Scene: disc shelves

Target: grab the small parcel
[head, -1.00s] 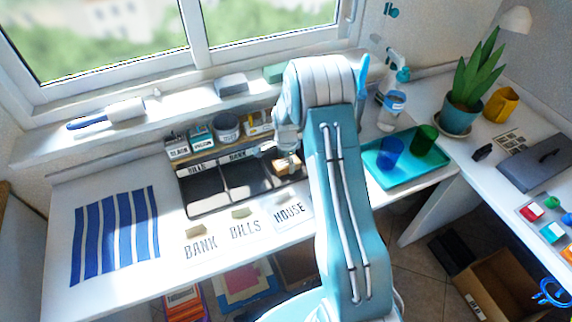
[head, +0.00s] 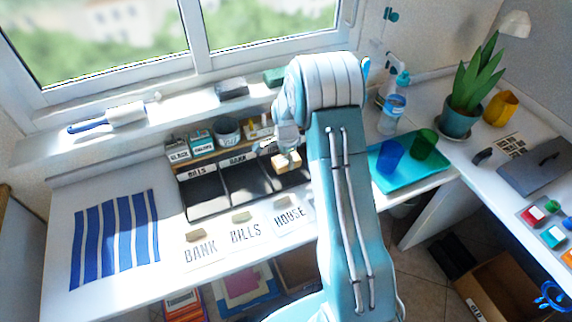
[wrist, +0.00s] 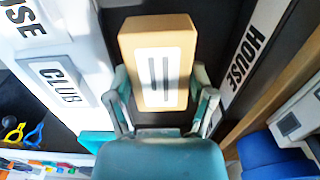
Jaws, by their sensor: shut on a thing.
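The small parcel (wrist: 158,45) is a tan box with a white label carrying dark bars. In the wrist view it sits between the two fingers of my gripper (wrist: 163,105), which is shut on it. In the head view the parcel (head: 286,162) shows at the end of my arm, above the right-hand compartment of the dark sorting tray (head: 207,209). My gripper (head: 288,148) is partly hidden there by its own wrist. A HOUSE label (wrist: 243,55) stands beside the parcel in the wrist view.
Cards reading BANK (head: 200,253), BILLS (head: 246,233) and HOUSE (head: 291,217) lie in front of the tray. A teal tray (head: 432,177) with blue and green cups is to the right. Small boxes and a cup (head: 227,130) stand behind. A striped cloth (head: 116,238) lies left.

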